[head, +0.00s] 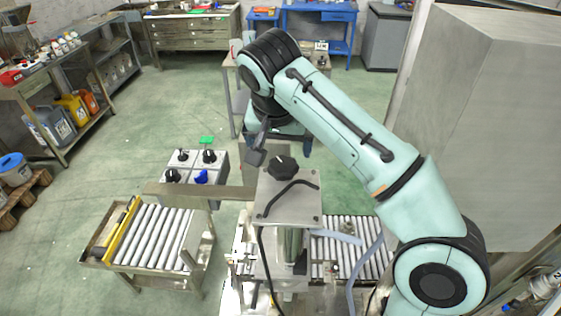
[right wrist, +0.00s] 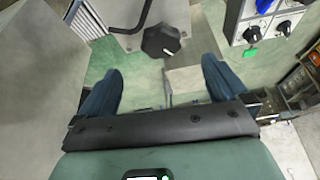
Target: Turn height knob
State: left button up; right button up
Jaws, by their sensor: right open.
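A black lobed knob (head: 283,167) sits on top of a grey metal box (head: 290,208), beside a curved black handle (head: 290,193). In the right wrist view the knob (right wrist: 160,41) lies beyond the fingers, roughly centred between them. My right gripper (head: 256,157) is just left of and above the knob in the head view, and seems apart from it. In the right wrist view its two blue fingers (right wrist: 160,80) are spread wide with nothing between them. My left gripper is in neither view.
A control panel (head: 193,180) with black knobs, a blue knob and a green part stands left of the box. Roller conveyors (head: 155,236) lie on both sides. A large grey cabinet (head: 490,120) fills the right. Green floor behind is open.

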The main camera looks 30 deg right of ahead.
aim_at(283, 166)
jog(key=x, duration=1)
jog(key=shift+w+d, duration=0.15)
jog(key=shift+w, duration=0.05)
jog(key=shift+c, duration=0.3)
jog(key=c, duration=1)
